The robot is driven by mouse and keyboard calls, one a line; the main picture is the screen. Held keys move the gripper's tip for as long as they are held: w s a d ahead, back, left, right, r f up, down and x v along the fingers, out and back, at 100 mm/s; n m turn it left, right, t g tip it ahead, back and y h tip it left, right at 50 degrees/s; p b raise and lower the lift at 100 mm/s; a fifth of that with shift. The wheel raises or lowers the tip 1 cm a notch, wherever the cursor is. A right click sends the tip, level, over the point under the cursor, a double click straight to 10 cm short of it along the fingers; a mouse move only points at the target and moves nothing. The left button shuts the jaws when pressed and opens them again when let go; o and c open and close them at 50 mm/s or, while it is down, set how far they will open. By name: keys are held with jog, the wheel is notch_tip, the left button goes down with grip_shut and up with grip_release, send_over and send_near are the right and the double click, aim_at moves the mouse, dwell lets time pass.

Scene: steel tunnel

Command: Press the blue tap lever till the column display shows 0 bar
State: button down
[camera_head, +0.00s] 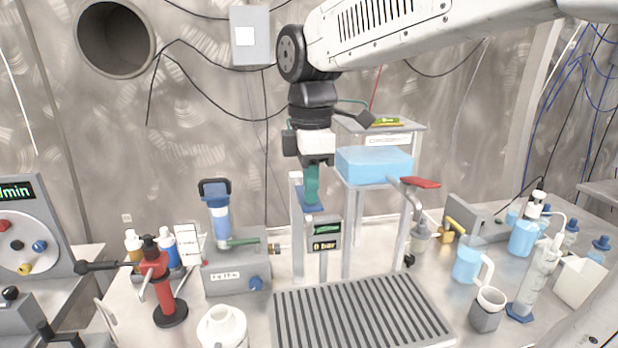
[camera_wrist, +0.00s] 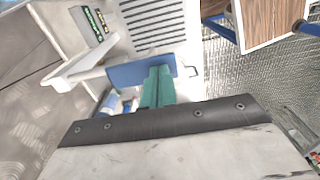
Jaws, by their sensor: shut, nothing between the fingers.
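My gripper (camera_head: 312,203) points down with its green fingers closed together and nothing between them. Its tips meet the blue tap lever (camera_head: 302,193), a flat blue plate partly covered by the fingers; they look in contact. In the wrist view the closed green fingers (camera_wrist: 157,88) lie across the blue lever (camera_wrist: 124,75). The column display (camera_head: 324,245) below the lever has a lower line that reads 0 bar. The display also shows in the wrist view (camera_wrist: 95,22), too small to read there.
A light-blue block (camera_head: 375,165) rests on the stand right of my gripper, beside a red lever (camera_head: 420,183). A slotted drain grate (camera_head: 360,315) lies below. A blue-topped filter (camera_head: 218,222) and a red stand (camera_head: 165,290) are left; jugs and bottles (camera_head: 525,237) crowd the right.

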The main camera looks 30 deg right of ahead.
jog(key=shift+r, duration=0.7)
notch_tip(320, 180, up, 14)
jog(key=w, duration=0.2)
jog(key=shift+w+d, duration=0.35)
jog(key=shift+d, duration=0.05)
jog(key=shift+f, duration=0.1)
dwell(1.7)
jog(key=s+d+f+m+t, duration=0.1)
jog(key=s+d+f+m, duration=0.2)
jog(key=s+f+m, duration=1.2)
jog(key=s+f, duration=0.4)
jog(key=f, duration=0.4)
jog(key=shift+s, duration=0.4)
